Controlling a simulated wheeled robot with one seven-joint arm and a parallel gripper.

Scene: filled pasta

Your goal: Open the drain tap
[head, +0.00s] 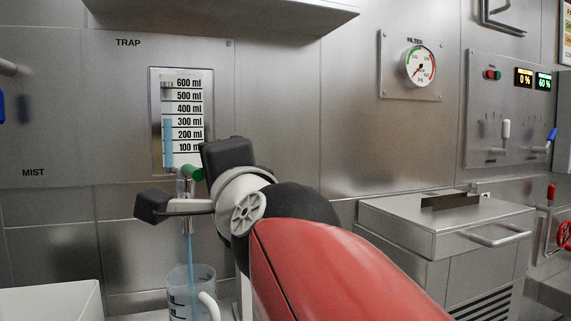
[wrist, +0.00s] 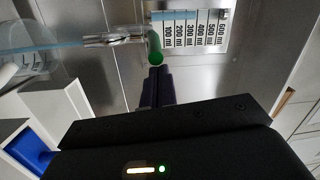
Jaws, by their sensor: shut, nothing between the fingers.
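The drain tap has a green handle (head: 193,173) below the TRAP sight gauge (head: 183,120), whose blue column stands near 300 ml. A blue stream runs from the tap's spout down into a clear jug (head: 190,295). In the wrist view, the green handle (wrist: 155,47) is just beyond the tips of my gripper (wrist: 157,78). The dark fingers are together and empty, very close to the handle; I cannot tell whether they touch it. In the head view my wrist hides the fingertips. The jug (wrist: 22,55) and stream also show in the wrist view.
A white bin (head: 50,300) stands at lower left. A metal shelf (head: 220,15) juts out above. To the right are a filter gauge (head: 419,66), a lidded steel unit (head: 440,225) with a handle, and a switch panel (head: 510,110).

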